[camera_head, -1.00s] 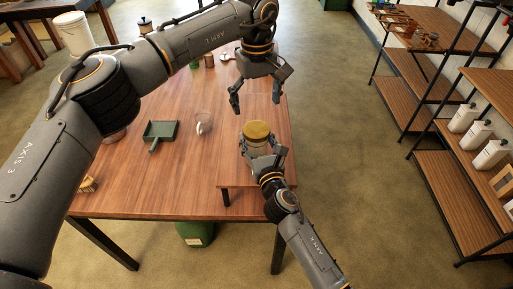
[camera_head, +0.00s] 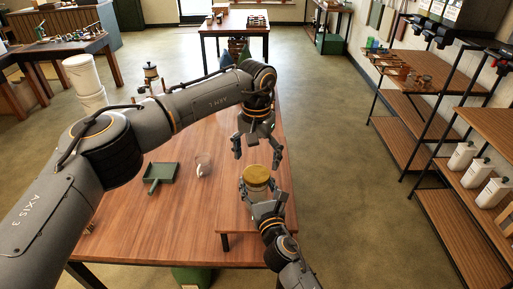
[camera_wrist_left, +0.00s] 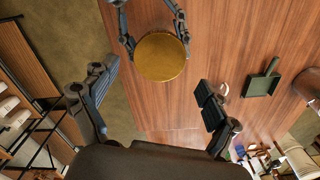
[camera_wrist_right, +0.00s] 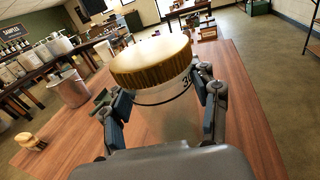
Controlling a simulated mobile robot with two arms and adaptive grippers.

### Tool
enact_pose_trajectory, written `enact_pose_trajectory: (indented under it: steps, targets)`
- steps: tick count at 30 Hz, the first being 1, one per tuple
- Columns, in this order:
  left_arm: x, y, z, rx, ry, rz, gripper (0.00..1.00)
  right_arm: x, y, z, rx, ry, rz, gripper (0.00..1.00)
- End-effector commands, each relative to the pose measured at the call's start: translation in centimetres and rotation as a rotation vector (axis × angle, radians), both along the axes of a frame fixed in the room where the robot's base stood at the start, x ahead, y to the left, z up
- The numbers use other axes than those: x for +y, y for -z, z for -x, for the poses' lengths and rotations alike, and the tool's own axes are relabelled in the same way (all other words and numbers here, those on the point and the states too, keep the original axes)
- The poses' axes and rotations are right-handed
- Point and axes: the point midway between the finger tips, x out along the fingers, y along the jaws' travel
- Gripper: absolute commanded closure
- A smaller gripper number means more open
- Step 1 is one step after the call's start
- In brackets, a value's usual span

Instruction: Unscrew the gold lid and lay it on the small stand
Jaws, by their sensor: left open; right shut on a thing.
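The jar with the gold lid (camera_head: 256,176) is upright in my right gripper (camera_head: 263,203), whose fingers are shut around the jar's clear body below the lid. In the right wrist view the ribbed gold lid (camera_wrist_right: 152,60) sits on the jar (camera_wrist_right: 172,118). My left gripper (camera_head: 257,163) is open and empty, pointing down above and slightly behind the lid. In the left wrist view the lid (camera_wrist_left: 161,57) lies beyond the open fingers, apart from them. A low wooden stand (camera_head: 235,220) is at the table's front right; I cannot tell whether the jar touches it.
Shelves (camera_head: 440,215) with white bottles stand at the right, across open floor. The table's front left is mostly clear.

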Motion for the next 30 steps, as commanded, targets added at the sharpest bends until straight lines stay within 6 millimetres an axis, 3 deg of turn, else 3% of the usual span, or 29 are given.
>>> enact_pose_trajectory:
  steps: [3,9,19,20,28,30]
  targets:
    - [0.0,1.9,0.1,0.004,-0.001,0.001,0.13,0.0,0.1,0.0,0.001,0.0,-0.001,1.0]
    - [0.0,3.9,0.0,0.001,-0.001,0.0,0.13,0.0,0.1,0.0,0.001,0.0,-0.001,1.0]
    - [0.0,4.4,0.0,0.0,-0.002,0.0,0.13,0.0,0.0,0.0,0.001,0.0,-0.001,1.0]
    - [0.0,4.3,0.0,0.0,-0.002,0.0,0.15,0.0,0.0,0.0,0.001,0.0,-0.001,1.0]
    - [0.0,4.3,0.0,0.0,-0.002,0.0,0.7,0.0,0.0,0.0,0.001,0.0,-0.001,1.0]
    - [0.0,4.3,0.0,0.0,-0.008,0.0,0.7,0.0,0.0,0.0,0.001,0.0,-0.001,1.0]
